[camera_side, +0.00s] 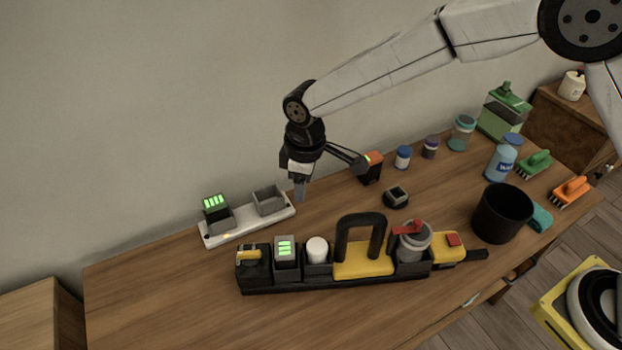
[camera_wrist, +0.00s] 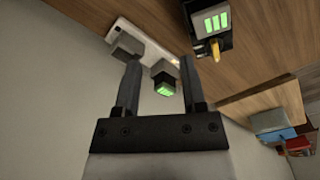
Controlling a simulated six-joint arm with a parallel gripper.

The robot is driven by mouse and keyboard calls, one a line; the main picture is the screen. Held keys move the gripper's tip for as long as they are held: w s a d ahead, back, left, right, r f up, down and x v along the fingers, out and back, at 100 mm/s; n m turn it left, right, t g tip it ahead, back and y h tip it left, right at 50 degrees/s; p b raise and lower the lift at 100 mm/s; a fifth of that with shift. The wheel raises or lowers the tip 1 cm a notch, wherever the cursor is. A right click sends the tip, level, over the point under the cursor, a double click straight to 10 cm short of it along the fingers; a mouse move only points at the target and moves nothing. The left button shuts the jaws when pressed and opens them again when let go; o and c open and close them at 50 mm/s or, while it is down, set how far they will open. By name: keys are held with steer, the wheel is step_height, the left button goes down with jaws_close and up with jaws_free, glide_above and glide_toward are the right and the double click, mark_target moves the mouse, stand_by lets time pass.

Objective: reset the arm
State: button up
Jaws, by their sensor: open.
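My gripper (camera_side: 300,186) is above the wooden table, pointing down near the right end of a white charger base (camera_side: 252,228). In the wrist view, my gripper (camera_wrist: 158,82) has its two fingers apart with nothing held between them. The charger base also shows in the wrist view (camera_wrist: 122,27). A block with green bars (camera_side: 214,206) stands in its left slot; the right slot (camera_side: 268,201) looks empty. The block with green bars also shows beyond the fingertips in the wrist view (camera_wrist: 165,86).
A black tool caddy (camera_side: 340,283) with a second green-barred block (camera_side: 285,256) stands in front. A black cup (camera_side: 502,213), brushes and several bottles stand at right. A black-and-orange object (camera_side: 371,168) is close to the arm's right. Bare table lies at front left.

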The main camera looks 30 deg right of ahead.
steer(key=s+d+r+m, duration=0.1)
steer(key=s+d+m, duration=0.2)
steer(key=s+d, duration=0.2)
steer(key=s+d+r+m+t, duration=0.1)
steer(key=s+d+m, duration=0.2)
steer(key=d, duration=0.9)
steer(key=s+d+r+m+t, duration=0.1)
steer(key=s+d+m, duration=0.3)
steer(key=s+d, duration=0.5)
steer(key=shift+r, duration=0.15)
steer(key=shift+s, duration=0.1)
